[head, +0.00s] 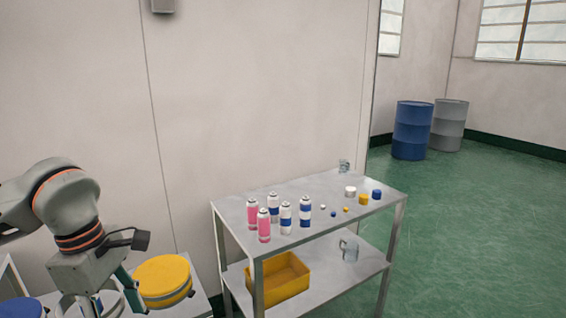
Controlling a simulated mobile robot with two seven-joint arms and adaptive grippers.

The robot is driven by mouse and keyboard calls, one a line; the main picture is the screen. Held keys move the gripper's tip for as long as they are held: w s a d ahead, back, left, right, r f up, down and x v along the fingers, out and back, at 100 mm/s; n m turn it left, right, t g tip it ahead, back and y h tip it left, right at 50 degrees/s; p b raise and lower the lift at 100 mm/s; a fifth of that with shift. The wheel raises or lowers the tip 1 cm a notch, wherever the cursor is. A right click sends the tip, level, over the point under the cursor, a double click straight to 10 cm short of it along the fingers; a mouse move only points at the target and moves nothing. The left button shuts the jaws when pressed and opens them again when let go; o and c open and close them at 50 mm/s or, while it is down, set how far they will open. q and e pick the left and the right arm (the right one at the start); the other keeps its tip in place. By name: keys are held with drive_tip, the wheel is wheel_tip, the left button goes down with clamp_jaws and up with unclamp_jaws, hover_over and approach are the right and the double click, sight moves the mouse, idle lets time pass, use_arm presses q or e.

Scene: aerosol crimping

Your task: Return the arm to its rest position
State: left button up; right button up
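My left arm comes in from the left edge. Its wrist and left gripper (98,298) point down at the lower left, beside a round yellow lid (163,278). The fingertips run to the bottom edge of the picture, so I cannot tell whether they are open or shut, or whether they hold anything. My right arm and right gripper are not in view.
A metal two-shelf table (330,192) stands ahead. It carries pink cans (264,226), blue-and-white cans (305,212), small caps (363,199) and a glass (344,166). A yellow bin (280,278) and a glass jug (349,250) are below. Drums (412,130) stand behind; the right floor is clear.

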use_arm(q)
drive_tip(key=s+d+f+g+h, duration=0.2)
drive_tip(key=s+d+h, duration=0.2)
drive_tip(key=d, duration=0.6)
drive_tip(key=s+d+f+g+h, duration=0.15)
drive_tip(key=s+d+h, duration=0.25)
drive_tip(key=d, duration=0.6)
drive_tip(key=w+d+r+n+t+h, duration=0.1)
drive_tip(key=w+d+r+n+h, duration=0.1)
drive_tip(key=d+r+n+h, duration=0.75)
drive_tip(key=w+a+f+n+t+y, duration=0.5)
drive_tip(key=f+n+t, duration=0.45)
drive_tip(key=n, duration=0.55)
drive_tip(key=w+a+f+n+t+y, duration=0.3)
drive_tip(key=w+a+f+n+t, duration=0.4)
drive_tip(key=n+t, duration=0.5)
drive_tip(key=s+a+f+n+g+y, duration=0.2)
drive_tip(key=s+a+f+n, duration=0.1)
drive_tip(key=f, duration=0.5)
drive_tip(key=s+a+f+n+g+y, duration=0.3)
drive_tip(key=s+f+n, duration=0.3)
drive_tip(key=f, duration=0.3)
drive_tip(key=s+a+f+n+g+y, duration=0.3)
drive_tip(key=s+f+n, duration=0.1)
drive_tip(key=f, duration=0.5)
drive_tip(key=shift+s+a, duration=0.25)
drive_tip(key=shift+s, duration=0.25)
